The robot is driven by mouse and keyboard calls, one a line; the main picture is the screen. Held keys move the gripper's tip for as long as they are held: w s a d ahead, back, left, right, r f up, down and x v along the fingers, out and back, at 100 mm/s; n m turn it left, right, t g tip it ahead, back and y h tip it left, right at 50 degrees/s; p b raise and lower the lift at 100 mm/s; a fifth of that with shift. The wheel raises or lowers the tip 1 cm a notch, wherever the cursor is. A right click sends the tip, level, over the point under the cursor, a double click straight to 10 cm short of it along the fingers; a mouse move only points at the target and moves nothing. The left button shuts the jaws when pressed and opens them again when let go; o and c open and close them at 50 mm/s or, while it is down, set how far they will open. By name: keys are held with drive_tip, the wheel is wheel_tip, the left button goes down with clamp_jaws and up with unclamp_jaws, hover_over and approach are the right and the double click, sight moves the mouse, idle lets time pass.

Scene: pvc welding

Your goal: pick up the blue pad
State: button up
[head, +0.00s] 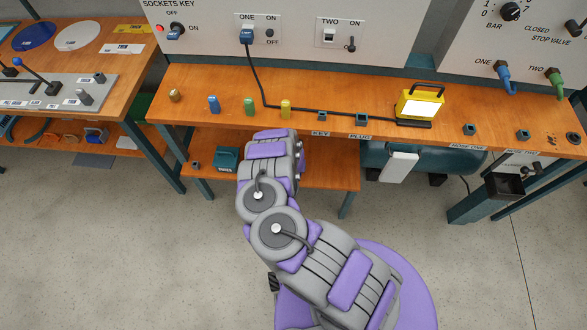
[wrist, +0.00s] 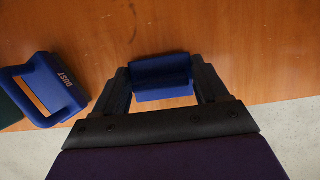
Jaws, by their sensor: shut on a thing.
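The blue pad (wrist: 163,72) is a small, dark-blue block with rounded edges. In the wrist view it sits between the two black fingers of my gripper (wrist: 163,82), at the middle of the picture. My gripper is shut on it, one finger at each side. Orange wood lies behind the pad; I cannot tell whether the pad touches it. In the head view my arm reaches to the lower shelf (head: 325,174) of the bench, and it hides the gripper and the pad.
A blue handled thing marked DUST (wrist: 28,78) lies left of my gripper in the wrist view. A dark teal box (head: 226,157) stands on the lower shelf, left of my arm. The bench top (head: 340,95) above holds several small coloured pieces and a yellow lamp (head: 420,104).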

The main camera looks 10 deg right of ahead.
drive_tip(key=shift+r+p, duration=0.3)
drive_tip(key=shift+r, duration=0.4)
wheel_tip(320, 180, up, 3)
drive_tip(key=shift+f+p, duration=0.15)
drive_tip(key=shift+p, duration=0.45)
drive_tip(key=s+p, duration=0.9)
drive_tip(key=s, duration=0.7)
drive_tip(key=shift+a+r, duration=0.35)
drive_tip(key=shift+r, duration=0.05)
